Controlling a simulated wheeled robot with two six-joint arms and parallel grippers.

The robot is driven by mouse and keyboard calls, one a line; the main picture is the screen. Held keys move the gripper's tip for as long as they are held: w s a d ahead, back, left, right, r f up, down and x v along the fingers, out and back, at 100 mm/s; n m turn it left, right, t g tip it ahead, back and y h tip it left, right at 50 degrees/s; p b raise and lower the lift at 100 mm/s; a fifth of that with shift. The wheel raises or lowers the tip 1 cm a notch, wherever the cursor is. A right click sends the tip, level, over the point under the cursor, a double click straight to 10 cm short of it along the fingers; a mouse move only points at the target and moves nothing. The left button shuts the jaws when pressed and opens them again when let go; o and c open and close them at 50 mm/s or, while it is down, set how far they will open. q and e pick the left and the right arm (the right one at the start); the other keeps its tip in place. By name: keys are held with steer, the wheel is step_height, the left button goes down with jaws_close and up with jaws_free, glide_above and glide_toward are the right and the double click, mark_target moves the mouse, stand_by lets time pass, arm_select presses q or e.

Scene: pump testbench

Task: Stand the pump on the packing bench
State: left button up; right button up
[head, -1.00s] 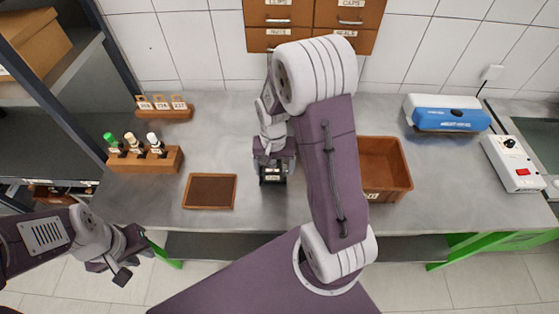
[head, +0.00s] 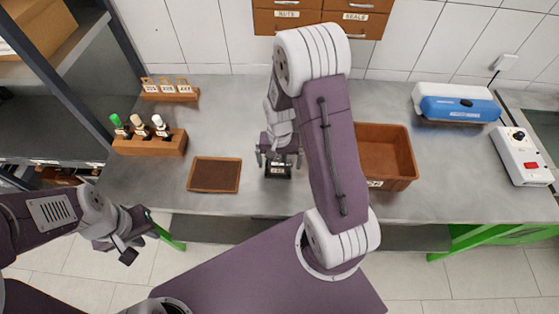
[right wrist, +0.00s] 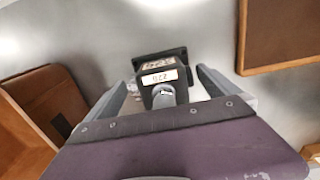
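The pump (head: 278,171) is a small black piece with a square base and a white label. It stands on the grey bench (head: 330,205), near its front edge. In the right wrist view the pump (right wrist: 160,68) shows its black base and a short grey neck between my fingers. My right gripper (head: 279,158) is over the pump. Its fingers are apart, with gaps beside the neck in the right wrist view (right wrist: 165,92). My left gripper (head: 140,240) is open and empty in front of the bench at the left. My right arm hides part of the bench.
A brown tray (head: 214,159) lies left of the pump, and an open brown bin (head: 408,180) is at its right. Behind left are a rack of bottles (head: 150,145) and a tag holder (head: 170,97). A blue-white device (head: 457,104) and a switch box (head: 521,157) are at right.

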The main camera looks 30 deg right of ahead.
step_height(320, 180, up, 12)
steer(key=shift+r+p, duration=0.15)
steer(key=shift+p, duration=0.45)
steer(key=s+a+f+n+t, duration=0.1)
steer(key=s+a+f+n, duration=0.1)
steer(key=s+a+n, duration=0.3)
steer(key=s+n, duration=0.1)
steer(key=s, duration=0.2)
steer(key=shift+a, duration=0.25)
steer(key=shift+s, duration=0.15)
stand_by(0.6)
